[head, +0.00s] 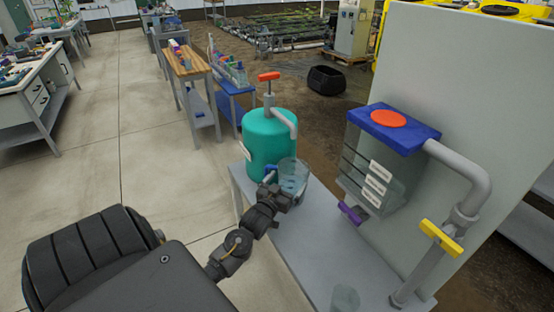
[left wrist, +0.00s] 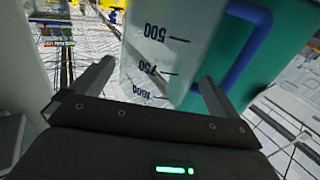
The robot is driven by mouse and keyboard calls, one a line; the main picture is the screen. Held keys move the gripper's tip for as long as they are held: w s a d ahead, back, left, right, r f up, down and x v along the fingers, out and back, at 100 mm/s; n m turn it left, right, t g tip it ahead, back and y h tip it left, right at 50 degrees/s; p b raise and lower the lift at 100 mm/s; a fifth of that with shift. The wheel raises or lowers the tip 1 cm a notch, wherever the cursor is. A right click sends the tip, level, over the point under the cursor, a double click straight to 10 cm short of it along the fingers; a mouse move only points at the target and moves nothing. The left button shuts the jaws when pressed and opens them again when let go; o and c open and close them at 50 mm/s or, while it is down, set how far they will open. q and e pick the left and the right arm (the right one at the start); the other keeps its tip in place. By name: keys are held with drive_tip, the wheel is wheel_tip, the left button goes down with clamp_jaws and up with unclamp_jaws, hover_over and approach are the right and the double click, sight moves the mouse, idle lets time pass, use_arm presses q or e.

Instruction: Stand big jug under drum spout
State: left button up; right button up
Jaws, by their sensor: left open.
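The big jug (head: 293,178) is clear, with a blue handle (head: 270,174) and volume marks. It stands upright on the grey bench, beside the teal drum (head: 262,150). In the head view it is just below the mouth of the drum's grey spout (head: 288,121). My left gripper (head: 284,192) is at the jug's near side, low down, and open. In the left wrist view the jug (left wrist: 155,60) shows between and beyond the spread fingers (left wrist: 158,85); whether they touch it I cannot tell. The jug's lower near side is partly hidden by the gripper. My right gripper is out of view.
The drum has an orange handle (head: 269,76) on top. A clear tank with a blue lid (head: 395,128) and a grey pipe with a yellow valve handle (head: 441,238) stand to the right. A smaller clear vessel (head: 345,299) stands at the near end. The bench (head: 290,245) between is bare.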

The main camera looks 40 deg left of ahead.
use_arm(q)
drive_tip(key=b+v, duration=0.1)
drive_tip(key=v, duration=0.8)
drive_tip(key=shift+s, duration=0.2)
